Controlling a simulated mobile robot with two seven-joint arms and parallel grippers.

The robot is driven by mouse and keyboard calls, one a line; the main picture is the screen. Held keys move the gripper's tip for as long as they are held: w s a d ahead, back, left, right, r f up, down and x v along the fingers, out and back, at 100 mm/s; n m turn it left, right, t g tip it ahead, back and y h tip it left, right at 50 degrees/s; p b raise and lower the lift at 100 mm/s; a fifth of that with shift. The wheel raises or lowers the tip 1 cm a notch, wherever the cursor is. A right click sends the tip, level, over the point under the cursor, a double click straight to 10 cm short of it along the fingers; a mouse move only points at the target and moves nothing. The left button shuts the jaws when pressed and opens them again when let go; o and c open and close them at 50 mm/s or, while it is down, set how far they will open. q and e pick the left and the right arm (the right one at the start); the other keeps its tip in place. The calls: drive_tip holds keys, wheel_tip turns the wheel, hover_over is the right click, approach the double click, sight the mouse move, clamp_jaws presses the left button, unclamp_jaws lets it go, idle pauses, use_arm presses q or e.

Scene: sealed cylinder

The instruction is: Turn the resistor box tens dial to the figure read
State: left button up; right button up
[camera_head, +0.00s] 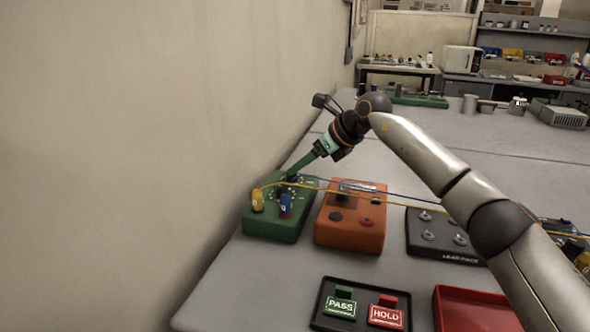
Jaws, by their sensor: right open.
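The green box (270,232), which looks like the resistor box, stands at the left edge of the bench beside the wall. Its top has dark dials with white markings (297,190); the figures are too small to read. A yellow plug (258,200) and a blue plug (286,206) stand upright on its front part. My right arm reaches in from the right, and my right gripper (291,176) points down at the back of the box's top, over or at a dial. I cannot tell whether it touches. The fingertips are small and partly hidden. My left gripper is out of view.
An orange meter box (350,232) stands right of the green box, with yellow and blue leads crossing above it. A black lead pack (432,243), a black tray with PASS (340,306) and HOLD (386,316) tags, and a red tray (470,312) are nearer. The wall (130,150) limits room leftward.

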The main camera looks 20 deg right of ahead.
drive_tip(key=shift+x, duration=1.9)
clamp_jaws()
